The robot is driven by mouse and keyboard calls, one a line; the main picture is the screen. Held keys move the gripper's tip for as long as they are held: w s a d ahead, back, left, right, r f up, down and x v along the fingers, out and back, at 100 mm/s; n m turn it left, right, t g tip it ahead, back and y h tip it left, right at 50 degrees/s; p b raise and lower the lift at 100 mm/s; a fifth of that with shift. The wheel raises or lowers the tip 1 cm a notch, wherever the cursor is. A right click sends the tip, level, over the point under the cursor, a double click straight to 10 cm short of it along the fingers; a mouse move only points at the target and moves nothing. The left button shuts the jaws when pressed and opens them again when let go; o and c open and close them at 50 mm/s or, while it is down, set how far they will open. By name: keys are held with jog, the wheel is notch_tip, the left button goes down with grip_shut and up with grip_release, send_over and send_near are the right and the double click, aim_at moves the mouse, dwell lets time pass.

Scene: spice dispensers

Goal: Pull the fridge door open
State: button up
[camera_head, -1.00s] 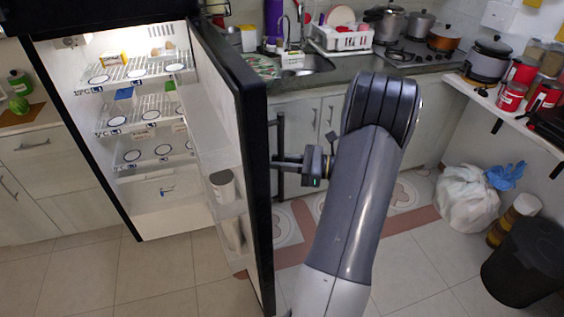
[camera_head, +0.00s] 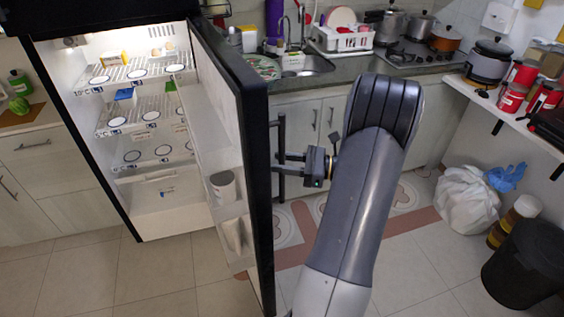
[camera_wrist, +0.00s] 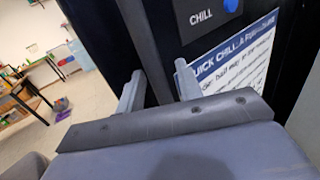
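The fridge (camera_head: 105,180) is on the left in the head view, its lit inside showing. Its dark-edged door (camera_head: 258,190) stands wide open, swung out toward me. The vertical black handle (camera_head: 281,130) is on the door's outer face. My gripper (camera_head: 278,163) is at the handle, with its two fingers apart. In the wrist view, my gripper (camera_wrist: 158,92) has one finger on each side of the dark handle bar (camera_wrist: 146,45), and the fingers look spread rather than clamped. Whether either finger touches the bar is unclear.
A counter (camera_head: 355,75) with a sink and pots runs behind. A white bag (camera_head: 466,200) and a black bin (camera_head: 528,265) stand on the floor at right. Shelves inside the fridge hold a few items.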

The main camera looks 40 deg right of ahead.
jog(key=b+v, duration=0.1)
jog(key=v, duration=0.9)
jog(key=shift+d+b, duration=0.15)
jog(key=shift+b, duration=0.2)
jog(key=p+x, duration=0.2)
jog(key=x, duration=0.8)
jog(key=shift+w+a, duration=0.2)
jog(key=shift+a, duration=0.55)
